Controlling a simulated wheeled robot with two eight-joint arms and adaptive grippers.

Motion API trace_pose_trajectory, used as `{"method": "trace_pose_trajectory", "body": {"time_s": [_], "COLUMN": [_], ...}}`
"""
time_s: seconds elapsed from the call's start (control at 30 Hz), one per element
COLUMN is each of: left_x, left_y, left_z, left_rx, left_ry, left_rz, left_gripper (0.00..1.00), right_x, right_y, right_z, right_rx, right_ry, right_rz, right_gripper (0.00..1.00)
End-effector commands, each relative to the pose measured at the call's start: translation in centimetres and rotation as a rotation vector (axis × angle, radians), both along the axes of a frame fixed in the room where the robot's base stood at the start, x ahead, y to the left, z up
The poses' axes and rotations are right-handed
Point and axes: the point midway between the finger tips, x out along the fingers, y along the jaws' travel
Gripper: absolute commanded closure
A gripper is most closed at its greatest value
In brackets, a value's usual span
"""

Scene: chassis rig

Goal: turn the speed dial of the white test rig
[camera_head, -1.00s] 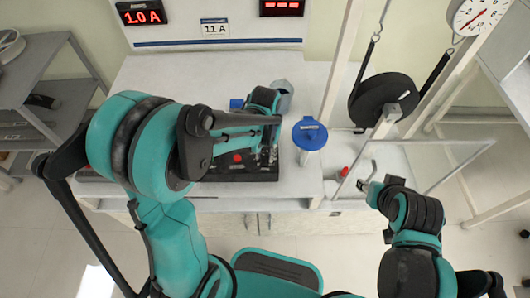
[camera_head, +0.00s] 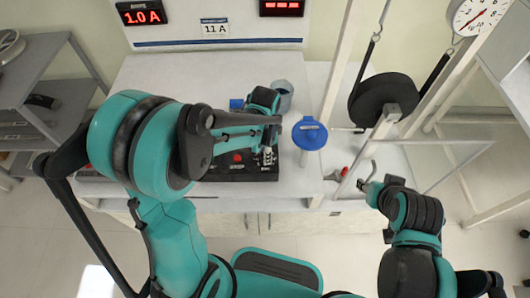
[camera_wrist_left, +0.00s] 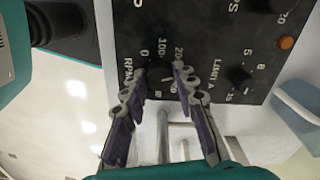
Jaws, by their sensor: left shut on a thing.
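The white test rig (camera_head: 215,12) stands at the back, with a red display showing 1.0 A. Its black control panel (camera_head: 240,172) lies in front, partly covered by my left arm. In the left wrist view, the speed dial (camera_wrist_left: 166,74), a small dark knob beside the RPM lettering, sits between the fingertips of my left gripper (camera_wrist_left: 161,77). The fingers are shut on it; its pointer is hard to read. In the head view my left gripper (camera_head: 266,152) is over the panel's right part. My right gripper (camera_head: 368,184) is small near the bench's front right; its jaws are unclear.
A second knob (camera_wrist_left: 240,75), by LIMIT A, is close to the right finger. A blue disc (camera_head: 309,133), a grey cup (camera_head: 282,95) and a small red part (camera_head: 343,172) are on the bench. A black wheel (camera_head: 383,100) hangs by the white posts.

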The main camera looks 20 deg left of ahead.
Motion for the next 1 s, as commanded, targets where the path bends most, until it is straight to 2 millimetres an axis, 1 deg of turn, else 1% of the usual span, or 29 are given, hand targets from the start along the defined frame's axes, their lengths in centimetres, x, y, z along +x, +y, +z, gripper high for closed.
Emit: {"method": "trace_pose_trajectory", "body": {"time_s": [0.7, 1.0], "left_x": [-0.02, -0.02], "left_y": [0.0, 0.0], "left_z": [-0.03, -0.03], "left_rx": [0.0, 0.0], "left_ry": [0.0, 0.0], "left_rz": [-0.676, -0.908], "left_gripper": [1.0, 1.0], "right_x": [0.0, 0.0], "right_y": [0.0, 0.0], "right_z": [0.04, 0.05], "right_rx": [0.0, 0.0], "right_ry": [0.0, 0.0], "right_rz": [0.0, 0.0], "right_gripper": [0.6, 0.6]}}
